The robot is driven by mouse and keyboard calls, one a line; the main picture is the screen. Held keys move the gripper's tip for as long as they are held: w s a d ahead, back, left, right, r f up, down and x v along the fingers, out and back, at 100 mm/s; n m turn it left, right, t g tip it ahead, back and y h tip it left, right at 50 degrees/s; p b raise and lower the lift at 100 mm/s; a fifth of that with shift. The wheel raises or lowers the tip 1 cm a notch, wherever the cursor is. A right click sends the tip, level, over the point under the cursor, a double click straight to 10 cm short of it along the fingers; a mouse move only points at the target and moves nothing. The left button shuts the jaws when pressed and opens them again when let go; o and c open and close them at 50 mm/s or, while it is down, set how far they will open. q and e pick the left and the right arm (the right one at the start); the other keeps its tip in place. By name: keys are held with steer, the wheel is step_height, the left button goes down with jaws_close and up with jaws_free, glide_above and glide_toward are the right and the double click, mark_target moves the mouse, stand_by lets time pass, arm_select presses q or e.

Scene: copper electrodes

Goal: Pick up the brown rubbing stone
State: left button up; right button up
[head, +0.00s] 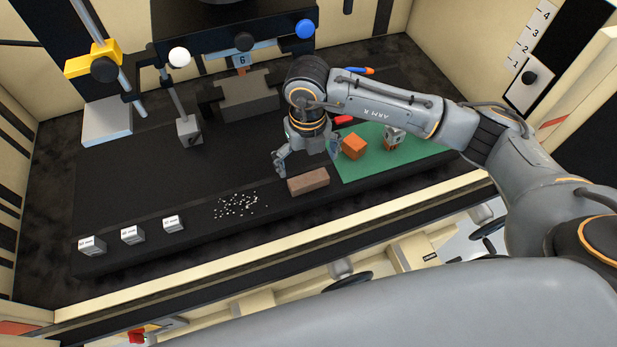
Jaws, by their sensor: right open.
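The brown rubbing stone (308,181) is a flat brown block. It lies on the dark bench surface near its front edge, just left of the green mat. My right gripper (304,163) is open and empty, pointing down right behind and above the stone. One finger shows to the left of the stone and the other is close to its right side. I cannot tell whether either finger touches it. My left gripper is not in view.
An orange block (354,146) and a small grey-and-orange item (393,138) sit on the green mat (425,155). White bits (238,206) are scattered left of the stone. Several small labelled grey blocks (132,235) stand front left. A grey vise-like block (250,97) is behind.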

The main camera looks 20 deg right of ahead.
mark_target(308, 178)
steer(key=shift+f, duration=0.25)
steer(key=f+p, duration=0.2)
steer(key=f, duration=0.2)
steer(key=shift+s+f, duration=0.1)
steer(key=shift+s, duration=0.1)
steer(key=shift+f, duration=0.45)
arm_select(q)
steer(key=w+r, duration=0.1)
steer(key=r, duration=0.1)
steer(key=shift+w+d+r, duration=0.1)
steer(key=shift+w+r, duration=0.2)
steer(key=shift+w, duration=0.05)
arm_select(e)
steer(key=c, duration=1.1)
